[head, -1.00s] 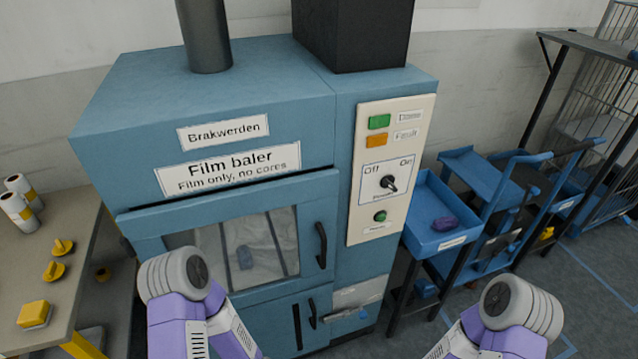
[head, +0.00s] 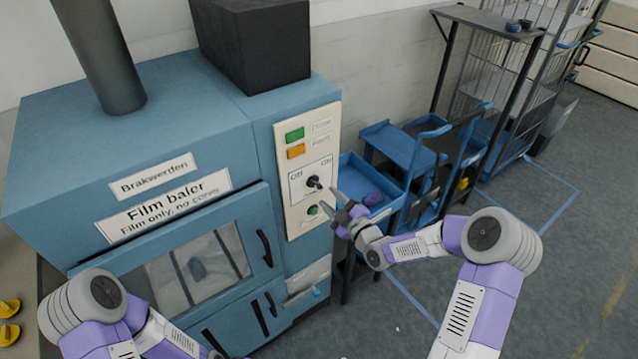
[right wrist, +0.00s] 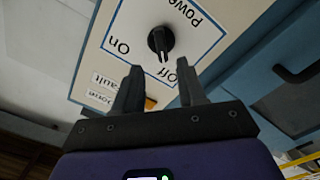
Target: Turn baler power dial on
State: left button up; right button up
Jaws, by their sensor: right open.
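The baler power dial (head: 313,182) is a black knob on a white square marked Off and On, on the baler's cream control panel (head: 297,218). In the right wrist view the dial (right wrist: 160,40) lies just beyond my fingertips, and its bar points nearer to the Off label than to On. My right gripper (head: 340,208) is in front of the panel, just right of and below the dial. In the right wrist view it (right wrist: 160,80) is open, with nothing between its fingers. My left arm shows at the lower left, but its gripper is out of view.
A blue cart (head: 385,210) holding a purple item (head: 373,199) stands close behind my right gripper. Floor to the right is clear.

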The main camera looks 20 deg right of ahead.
aim_at(317, 187)
jog(key=x, duration=0.6)
jog(key=shift+w+f, duration=0.1)
grip_shut()
